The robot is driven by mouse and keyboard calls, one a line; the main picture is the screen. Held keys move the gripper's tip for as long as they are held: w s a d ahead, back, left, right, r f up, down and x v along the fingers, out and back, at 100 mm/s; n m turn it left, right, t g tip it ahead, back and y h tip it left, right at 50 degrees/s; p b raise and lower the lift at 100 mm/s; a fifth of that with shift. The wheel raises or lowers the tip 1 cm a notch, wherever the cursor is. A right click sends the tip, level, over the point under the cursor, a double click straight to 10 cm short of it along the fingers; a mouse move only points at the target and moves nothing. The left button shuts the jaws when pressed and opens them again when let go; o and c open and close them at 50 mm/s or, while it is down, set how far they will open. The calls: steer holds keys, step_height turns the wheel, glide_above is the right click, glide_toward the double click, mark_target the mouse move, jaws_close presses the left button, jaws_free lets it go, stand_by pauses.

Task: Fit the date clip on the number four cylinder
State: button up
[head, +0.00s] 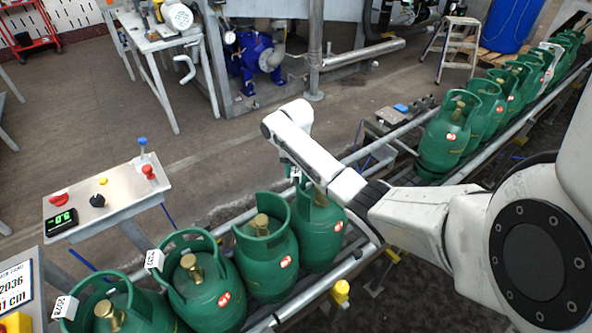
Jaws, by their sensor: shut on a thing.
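A near group of green gas cylinders with brass valves and collar rings stands on the conveyor. The farthest of this group (322,238) is under my gripper (291,170), beside its collar ring. My gripper is shut on a small white date clip (296,173), partly hidden by the fingers and arm. The two nearest cylinders, one at the bottom left (128,312) and one behind it (208,287), each carry a white date clip on the collar, one (65,307) and another (154,259). The cylinder between (268,262) shows no clip.
A control panel (105,196) with knobs and a green display stands at the left. More green cylinders (446,138) line the conveyor at the far right. A conveyor rail (335,275) runs along the near side. A step stool (452,45) and blue drum (512,22) stand behind.

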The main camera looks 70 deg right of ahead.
mark_target(296, 171)
steer(key=shift+f+b, duration=1.1)
steer(key=shift+f, duration=0.55)
steer(key=o, duration=1.1)
step_height(296, 171, up, 11)
steer(key=shift+f, duration=0.1)
